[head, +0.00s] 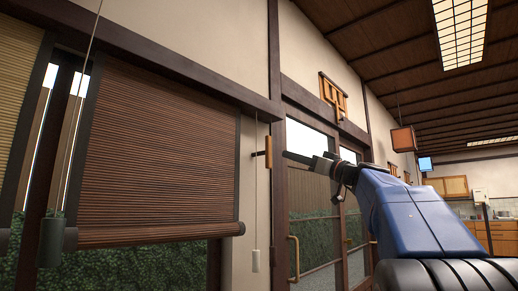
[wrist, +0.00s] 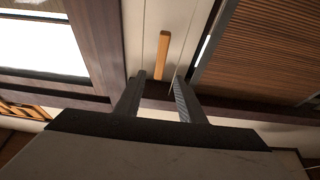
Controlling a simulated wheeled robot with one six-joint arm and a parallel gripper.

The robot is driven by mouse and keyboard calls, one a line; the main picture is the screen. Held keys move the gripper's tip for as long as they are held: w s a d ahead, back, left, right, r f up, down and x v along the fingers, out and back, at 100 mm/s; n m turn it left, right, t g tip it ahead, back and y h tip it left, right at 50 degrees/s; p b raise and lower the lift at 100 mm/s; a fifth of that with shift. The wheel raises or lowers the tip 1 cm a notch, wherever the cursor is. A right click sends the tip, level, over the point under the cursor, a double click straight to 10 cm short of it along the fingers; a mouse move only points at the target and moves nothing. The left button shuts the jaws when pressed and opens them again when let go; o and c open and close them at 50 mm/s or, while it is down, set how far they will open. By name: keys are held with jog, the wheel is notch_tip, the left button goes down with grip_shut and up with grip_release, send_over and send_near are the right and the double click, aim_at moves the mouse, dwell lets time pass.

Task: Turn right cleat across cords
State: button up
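The right cleat is a wooden bar (head: 268,151) standing upright in the head view, on a small dark mount on the wall post right of the brown blind. It also shows in the wrist view (wrist: 162,55), just beyond and between my fingertips. A thin cord (head: 256,200) hangs beside the cleat and ends in a pale weight (head: 255,260). In the wrist view, thin cords run on both sides of the bar. My gripper (head: 286,154) is right of the cleat in the head view; in the wrist view (wrist: 158,76) its two fingers are apart with nothing gripped.
The brown slatted blind (head: 160,150) hangs left of the cleat, with its bottom bar (head: 150,234) low. A glazed door (head: 312,200) with a wooden handle (head: 293,258) is to the right. A dark beam (head: 190,85) runs above the blind.

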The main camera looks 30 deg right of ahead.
aim_at(266, 148)
jog(key=x, duration=1.6)
jog(key=shift+w+a, duration=0.1)
jog(key=shift+w, duration=0.15)
grip_shut()
